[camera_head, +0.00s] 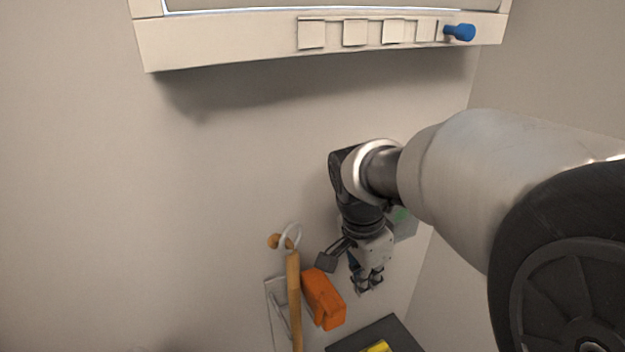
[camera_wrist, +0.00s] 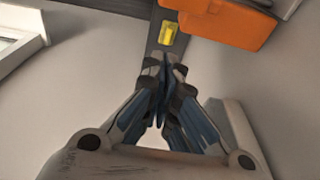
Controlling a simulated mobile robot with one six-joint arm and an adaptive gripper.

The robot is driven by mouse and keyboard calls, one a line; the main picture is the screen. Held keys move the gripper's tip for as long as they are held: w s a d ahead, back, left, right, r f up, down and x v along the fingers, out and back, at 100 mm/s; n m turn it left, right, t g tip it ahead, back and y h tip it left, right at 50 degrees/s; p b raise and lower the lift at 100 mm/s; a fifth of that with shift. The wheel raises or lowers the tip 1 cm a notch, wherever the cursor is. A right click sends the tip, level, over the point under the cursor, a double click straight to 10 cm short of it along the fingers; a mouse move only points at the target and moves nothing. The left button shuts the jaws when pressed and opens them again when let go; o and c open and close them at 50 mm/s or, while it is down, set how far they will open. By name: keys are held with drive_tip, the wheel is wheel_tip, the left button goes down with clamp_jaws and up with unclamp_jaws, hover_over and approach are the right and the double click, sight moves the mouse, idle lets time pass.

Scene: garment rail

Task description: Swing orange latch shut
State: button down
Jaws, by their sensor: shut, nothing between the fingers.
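The orange latch (camera_head: 324,299) is a blocky piece near the wall, low in the head view, beside a wooden rod. It also shows at the top of the wrist view (camera_wrist: 228,22), partly cut off by the frame edge. My gripper (camera_head: 366,286) points down just to the right of the latch in the head view. In the wrist view its fingertips (camera_wrist: 166,66) are together and empty, below and left of the latch, with no clear contact.
A wooden rod (camera_head: 294,300) with a pale hook stands left of the latch. A dark surface with a yellow piece (camera_head: 378,347) lies below my gripper. A white panel with square tiles and a blue knob (camera_head: 461,32) is high on the wall. The wall at left is bare.

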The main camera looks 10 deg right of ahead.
sight(335, 301)
drive_tip(key=a, duration=0.2)
drive_tip(key=s+a+f, duration=0.1)
drive_tip(key=shift+a, duration=0.25)
drive_tip(key=shift+s+a+r+h, duration=0.15)
drive_tip(key=shift+a+r+h, duration=0.05)
drive_tip(key=shift+a+h, duration=0.1)
idle(0.3)
drive_tip(key=a+h+b, duration=0.2)
drive_tip(key=b, duration=0.1)
drive_tip(key=shift+s+r+t, duration=0.1)
drive_tip(key=shift+s+t, duration=0.2)
drive_tip(key=shift+t, duration=0.1)
drive_tip(key=a+h+b, duration=0.1)
drive_tip(key=b, duration=0.1)
drive_tip(key=s+a+t+h+b, duration=0.1)
drive_tip(key=a+h+b, duration=0.3)
drive_tip(key=shift+s+t+b, duration=0.3)
drive_tip(key=shift+s+a+f+b, duration=0.2)
drive_tip(key=shift+a+f+b, duration=0.4)
drive_tip(key=shift+b, duration=0.5)
drive_tip(key=shift+s+a+f+b, duration=0.2)
drive_tip(key=shift+a+f+b, duration=0.35)
drive_tip(key=shift+b, duration=0.55)
